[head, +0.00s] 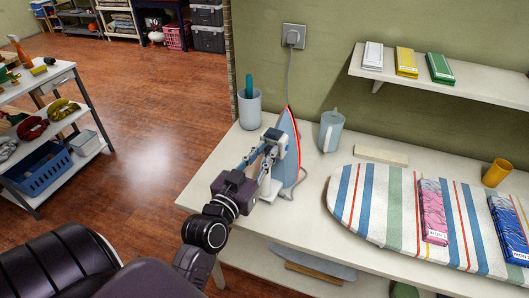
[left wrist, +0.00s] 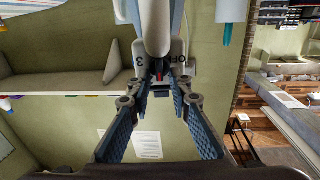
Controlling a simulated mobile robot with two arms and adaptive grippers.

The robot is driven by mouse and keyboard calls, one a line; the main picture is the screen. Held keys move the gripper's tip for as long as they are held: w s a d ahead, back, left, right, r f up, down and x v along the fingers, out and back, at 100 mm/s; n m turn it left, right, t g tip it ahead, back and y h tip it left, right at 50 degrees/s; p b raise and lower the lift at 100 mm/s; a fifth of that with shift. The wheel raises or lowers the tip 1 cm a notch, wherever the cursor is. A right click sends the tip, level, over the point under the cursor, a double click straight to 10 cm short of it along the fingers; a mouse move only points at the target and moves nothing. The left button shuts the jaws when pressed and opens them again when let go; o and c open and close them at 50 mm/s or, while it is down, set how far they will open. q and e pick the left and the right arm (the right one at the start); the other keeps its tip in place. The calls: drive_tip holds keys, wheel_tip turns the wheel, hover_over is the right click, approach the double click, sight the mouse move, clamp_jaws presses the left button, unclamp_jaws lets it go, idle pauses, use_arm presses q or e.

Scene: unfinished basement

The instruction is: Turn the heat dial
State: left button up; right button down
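The iron (head: 289,135), blue and white with a red edge, stands upright near the left end of the white table. My left gripper (head: 268,150) reaches its near side and partly covers it. In the left wrist view the iron (left wrist: 155,18) hangs into the top of the picture. The fingers of my left gripper (left wrist: 158,103) are spread apart below the dial, with nothing clearly held. Contact with the dial cannot be told. My right gripper is not in view.
A grey cup (head: 249,112) stands left of the iron and a pale jug (head: 331,130) right of it. A striped ironing board (head: 375,210) with boxes covers the table's right. A wall outlet (head: 293,36) feeds the cord.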

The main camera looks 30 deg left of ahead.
use_arm(q)
clamp_jaws()
drive_tip(key=shift+a+r+n+p, duration=0.1)
drive_tip(key=shift+r+n+p, duration=0.05)
drive_tip(key=shift+n+p, duration=0.75)
drive_tip(key=n+p, duration=0.1)
drive_tip(key=n, duration=0.2)
drive_tip(key=shift+a+p, duration=0.15)
drive_tip(key=shift+p, duration=0.2)
drive_tip(key=shift+a+f+n+p, duration=0.2)
drive_tip(key=shift+n+p, duration=0.25)
drive_tip(key=shift+n, duration=0.65)
drive_tip(key=o, duration=0.7)
unclamp_jaws()
drive_tip(key=shift+c, duration=0.2)
